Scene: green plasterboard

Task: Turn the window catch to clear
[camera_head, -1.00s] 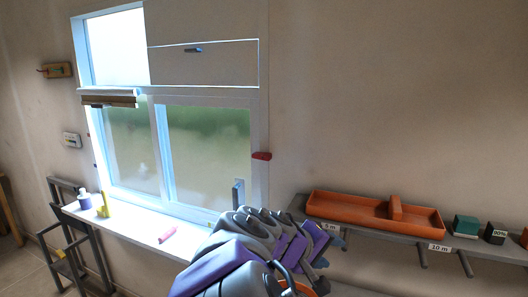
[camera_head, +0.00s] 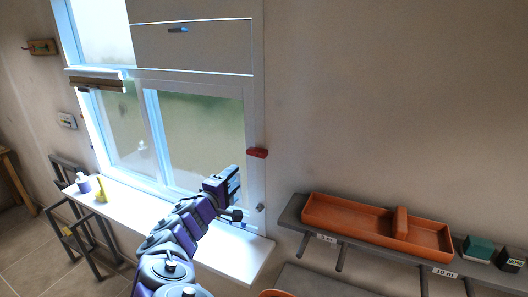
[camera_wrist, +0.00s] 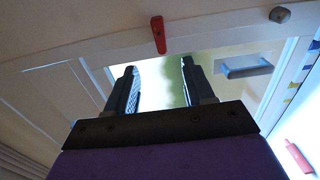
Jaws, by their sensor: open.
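A red catch-like piece (camera_head: 257,153) sits on the right window frame; it also shows in the wrist view (camera_wrist: 158,35), beyond my fingertips. A grey handle-like bar (camera_wrist: 243,68) lies on the window in the wrist view, right of my fingers. A grey knob (camera_wrist: 280,14) is farther right on the frame. I cannot tell for sure which piece is the window catch. My gripper (camera_wrist: 160,70) is open and empty, its two dark fingers apart. In the head view my gripper (camera_head: 228,182) is in front of the lower right pane and hides the grey bar.
A white sill (camera_head: 238,258) runs below the window, with a white bottle (camera_head: 83,182) and yellow item (camera_head: 101,189) at its left end. An orange tray (camera_head: 340,213) sits on a grey shelf at right. A pink item (camera_wrist: 297,157) shows in the wrist view.

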